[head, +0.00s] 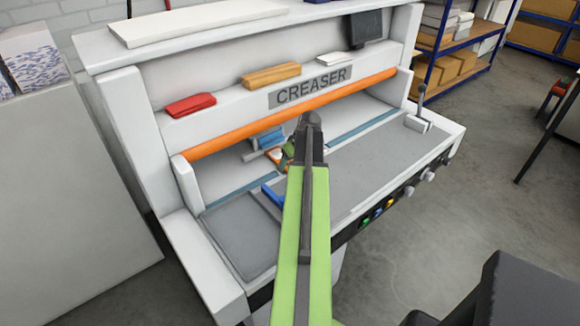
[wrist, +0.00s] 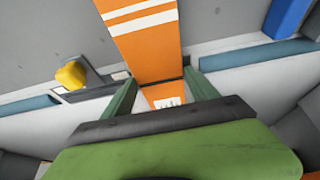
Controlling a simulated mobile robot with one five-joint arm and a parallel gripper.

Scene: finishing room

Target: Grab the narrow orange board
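An orange board (wrist: 150,48) with white stripes runs from the top edge of the wrist view down to my fingertips. A second orange piece with white marks (wrist: 166,97) shows below a dark line between my fingers; I cannot tell if it belongs to the same board. My gripper (wrist: 161,80) is open, with one green finger on each side of the orange. I cannot tell if the fingers touch it. In the head view, my gripper (head: 287,152) is inside the machine's opening beside a small orange and white patch (head: 275,154); my arm hides most of the board.
The creaser (head: 230,112) has an orange bar (head: 225,134) across its opening, above my gripper. A blue block (head: 272,196) lies on the grey bed (head: 235,235). A yellow piece (wrist: 71,74) is left in the wrist view. A lever (head: 420,103) stands at the right.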

